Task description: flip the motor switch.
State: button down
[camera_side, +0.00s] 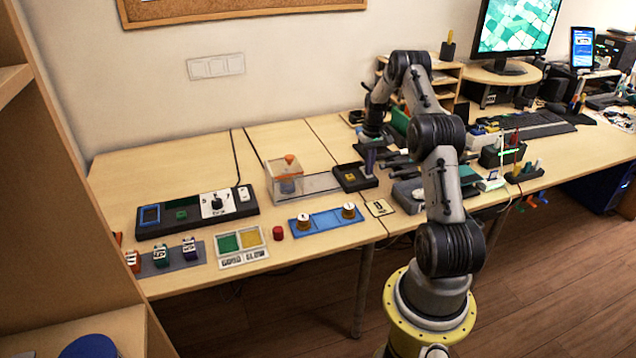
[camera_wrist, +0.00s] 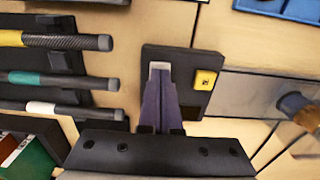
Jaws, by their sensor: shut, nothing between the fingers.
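My gripper (camera_side: 369,168) points down over a small black base (camera_side: 347,183) near the middle of the table. In the wrist view my gripper's fingers (camera_wrist: 160,72) are together and empty, with their tips over the same black base (camera_wrist: 150,55). A yellow block (camera_wrist: 205,80) sits on that base, to the right of the fingers. No label reading motor switch is legible. A white switch-like part (camera_side: 243,194) is at the right end of a long black panel (camera_side: 178,226), well left of my gripper. The fingers hide part of the base, and I cannot tell whether they touch it.
A clear box with an orange knob (camera_side: 289,160) stands left of the base, near a grey plate. A blue strip with two round knobs (camera_side: 325,221) lies in front. In the wrist view several dark rods (camera_wrist: 70,80) lie left of the fingers.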

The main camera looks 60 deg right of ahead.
notch_tip(320, 180, up, 7)
dwell(0.8)
jog(key=shift+f, duration=0.1)
